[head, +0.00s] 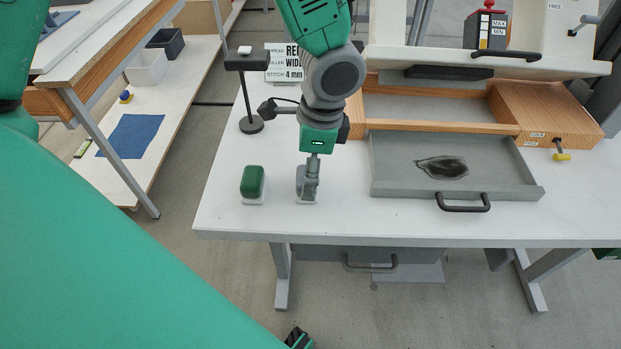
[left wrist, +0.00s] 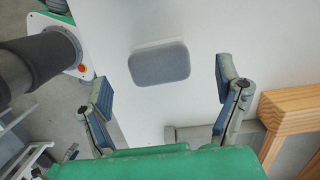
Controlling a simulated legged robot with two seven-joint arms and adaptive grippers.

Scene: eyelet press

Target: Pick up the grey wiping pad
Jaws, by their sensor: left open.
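The grey wiping pad (left wrist: 160,65) lies on a white backing on the white table, ahead of my fingers in the left wrist view. In the head view its grey edge (head: 300,180) shows partly behind a finger. My left gripper (head: 313,177) points down at the pad from above, beside it in the picture. In the left wrist view its two fingers (left wrist: 166,97) are spread wide, with nothing between their tips. Contact with the pad is not visible. My right gripper is not recognisable in either view.
A green pad (head: 252,181) lies left of the grey one. A black stand (head: 247,95) and a sign (head: 284,64) are behind. A grey tray (head: 395,178) with a dark smear is to the right, before a wooden frame (head: 545,108).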

